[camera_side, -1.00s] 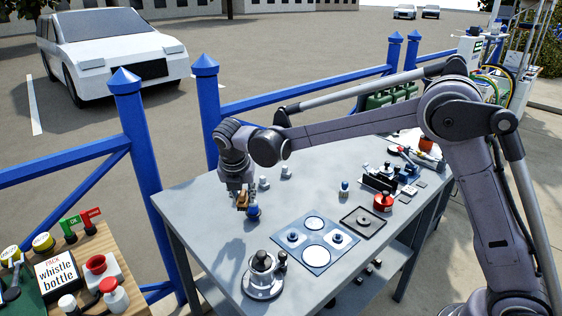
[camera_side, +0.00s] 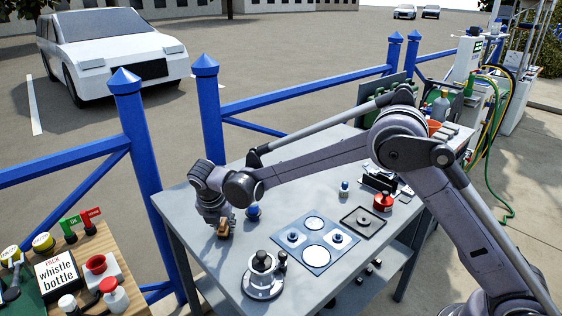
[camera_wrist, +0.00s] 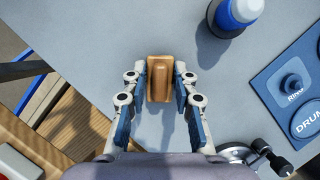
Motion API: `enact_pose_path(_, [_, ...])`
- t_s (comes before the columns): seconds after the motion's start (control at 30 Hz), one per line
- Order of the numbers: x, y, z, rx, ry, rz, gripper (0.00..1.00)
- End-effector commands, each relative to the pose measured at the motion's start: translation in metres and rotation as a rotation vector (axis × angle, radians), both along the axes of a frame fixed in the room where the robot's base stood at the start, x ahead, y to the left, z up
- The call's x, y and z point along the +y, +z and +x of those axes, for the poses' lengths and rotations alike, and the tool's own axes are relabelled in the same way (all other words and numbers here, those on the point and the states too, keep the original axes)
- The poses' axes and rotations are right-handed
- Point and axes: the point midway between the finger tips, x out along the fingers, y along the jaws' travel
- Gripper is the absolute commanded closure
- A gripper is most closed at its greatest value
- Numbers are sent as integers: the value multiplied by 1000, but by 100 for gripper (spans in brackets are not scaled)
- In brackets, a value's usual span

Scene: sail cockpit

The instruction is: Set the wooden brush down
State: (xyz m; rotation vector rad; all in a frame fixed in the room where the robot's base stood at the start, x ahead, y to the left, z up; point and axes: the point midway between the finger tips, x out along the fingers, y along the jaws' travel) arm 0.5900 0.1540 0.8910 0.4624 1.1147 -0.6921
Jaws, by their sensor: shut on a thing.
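The wooden brush (camera_wrist: 159,78) is a small brown block between my gripper's blue finger pads in the wrist view. My gripper (camera_wrist: 160,85) is shut on it, a finger on each long side. In the side view the brush (camera_side: 223,229) shows under my gripper (camera_side: 222,226), low over the left part of the grey table (camera_side: 200,250). I cannot tell whether its underside touches the table.
A blue and white bottle-like item (camera_side: 253,212) stands close to the right of my gripper. A blue mat (camera_side: 316,243) with round spots lies further right. A silver winch-like piece (camera_side: 263,275) stands near the front edge.

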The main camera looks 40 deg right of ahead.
Motion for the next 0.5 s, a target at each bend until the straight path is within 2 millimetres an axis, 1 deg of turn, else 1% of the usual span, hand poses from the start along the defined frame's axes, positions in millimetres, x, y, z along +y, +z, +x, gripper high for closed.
enact_pose_path(0.2, [0,-3,0,0,0,0,100])
enact_pose_path(0.23, [0,-3,0,0,0,0,67])
enact_pose_path(0.3, [0,-3,0,0,0,0,50])
enact_pose_path(0.5, [0,-2,0,0,0,0,50])
